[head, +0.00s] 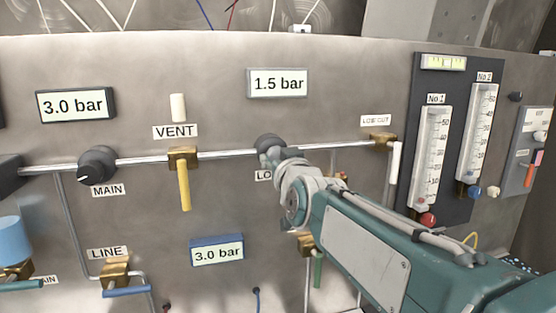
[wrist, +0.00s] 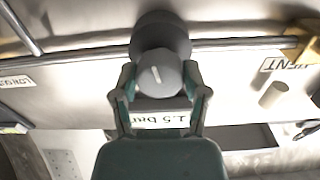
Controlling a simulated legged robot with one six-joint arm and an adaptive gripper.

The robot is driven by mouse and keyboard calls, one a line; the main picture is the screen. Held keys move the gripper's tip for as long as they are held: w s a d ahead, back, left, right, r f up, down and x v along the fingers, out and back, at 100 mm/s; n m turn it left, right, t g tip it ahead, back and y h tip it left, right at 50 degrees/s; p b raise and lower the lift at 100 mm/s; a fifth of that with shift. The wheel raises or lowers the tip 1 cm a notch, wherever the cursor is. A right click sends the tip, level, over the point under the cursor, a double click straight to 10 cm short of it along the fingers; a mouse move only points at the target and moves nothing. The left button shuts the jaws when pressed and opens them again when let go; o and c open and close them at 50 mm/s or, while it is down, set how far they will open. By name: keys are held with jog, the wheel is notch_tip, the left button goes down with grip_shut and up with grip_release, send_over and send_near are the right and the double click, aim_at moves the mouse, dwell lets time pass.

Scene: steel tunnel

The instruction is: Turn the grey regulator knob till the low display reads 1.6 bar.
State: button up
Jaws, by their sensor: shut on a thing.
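The grey regulator knob (head: 268,142) sits on the horizontal pipe below the display (head: 277,83) that reads 1.5 bar. Its label, beginning "LO", is partly hidden by my arm. My gripper (head: 280,158) is at the knob and covers its lower right part. In the wrist view the knob (wrist: 158,75) has a pale mark on its face, and my gripper (wrist: 158,84) has a finger on each side, shut on it. The 1.5 bar display (wrist: 160,120) appears upside down there, partly hidden.
Left of the knob are the yellow VENT handle (head: 184,185) and dark MAIN knob (head: 98,165), with a 3.0 bar display (head: 76,104) above. A lower display (head: 217,251) also reads 3.0 bar. A white-handled LOW OUT valve (head: 383,142) and flow tubes (head: 430,160) stand to the right.

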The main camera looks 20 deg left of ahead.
jog(key=shift+m, duration=0.9)
jog(key=o, duration=1.1)
jog(key=shift+w, duration=0.1)
jog(key=shift+o, duration=0.2)
jog(key=shift+a, duration=0.15)
jog(key=v, duration=1.2)
